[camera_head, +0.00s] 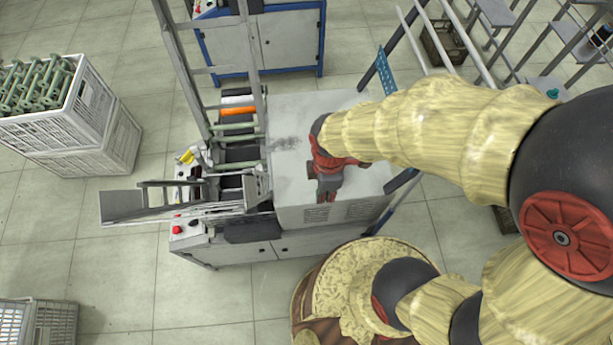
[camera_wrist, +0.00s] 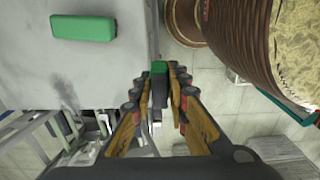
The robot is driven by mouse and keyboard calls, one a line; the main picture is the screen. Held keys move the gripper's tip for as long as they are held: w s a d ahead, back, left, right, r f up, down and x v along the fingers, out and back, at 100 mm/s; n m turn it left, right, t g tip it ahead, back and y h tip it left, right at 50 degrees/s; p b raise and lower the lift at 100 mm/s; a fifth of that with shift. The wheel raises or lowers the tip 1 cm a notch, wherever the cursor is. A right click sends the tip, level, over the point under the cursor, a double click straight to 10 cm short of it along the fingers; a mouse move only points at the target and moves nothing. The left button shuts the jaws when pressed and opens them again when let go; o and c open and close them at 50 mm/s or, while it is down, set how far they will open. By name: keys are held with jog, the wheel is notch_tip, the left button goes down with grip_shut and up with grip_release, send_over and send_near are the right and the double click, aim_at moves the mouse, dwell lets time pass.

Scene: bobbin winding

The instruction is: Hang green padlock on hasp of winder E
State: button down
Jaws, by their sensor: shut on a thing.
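My gripper (camera_wrist: 158,88) is shut on a small green thing (camera_wrist: 158,67), which looks like the green padlock. Its green part shows between the fingertips in the wrist view; grey metal lies in line below it, partly hidden by the fingers. In the head view my gripper (camera_head: 328,185) is over the top of a grey-white winder cabinet (camera_head: 290,140), and the padlock cannot be made out. The cabinet top (camera_wrist: 110,75) also fills the upper left of the wrist view. No hasp can be picked out, and no letter E is readable.
A larger green block (camera_wrist: 82,26) lies on the cabinet top. The winder's frame and rollers (camera_head: 238,125) stand at the cabinet's left. White crates (camera_head: 85,120) with green bobbins are at far left. Another blue-framed machine (camera_head: 285,40) stands behind.

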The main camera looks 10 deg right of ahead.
jog(key=w+a+f, duration=0.2)
jog(key=w+f, duration=0.1)
jog(key=w, duration=0.3)
send_over(307, 181)
jog(key=f, duration=0.5)
jog(key=shift+s, duration=0.25)
jog(key=shift+w+f, duration=0.2)
jog(key=shift+f, duration=1.7)
jog(key=shift+f, duration=0.15)
jog(key=c, duration=1.7)
grip_release()
jog(key=shift+c, duration=0.2)
